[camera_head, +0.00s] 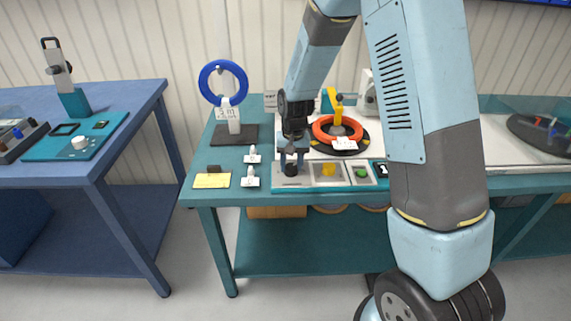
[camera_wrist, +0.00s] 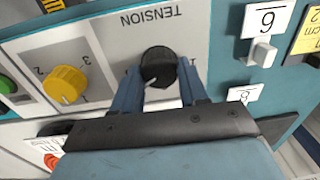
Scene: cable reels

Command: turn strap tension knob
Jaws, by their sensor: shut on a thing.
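The black strap tension knob (camera_wrist: 159,62) sits on a light grey panel plate (camera_wrist: 118,40) marked TENSION, which appears upside down in the wrist view. It has a white pointer line on it. My gripper (camera_wrist: 160,80) is shut on the knob, one blue finger on each side. In the head view my gripper (camera_head: 293,156) points down at the knob (camera_head: 291,170) at the front left of the teal-edged console. The fingers hide part of the dial numbers around the knob.
A yellow knob (camera_wrist: 65,84) with numbered marks and a green button (camera_head: 361,173) sit beside it. An orange coil (camera_head: 323,127) lies on a black turntable behind. A blue coil (camera_head: 211,97) hangs on a stand.

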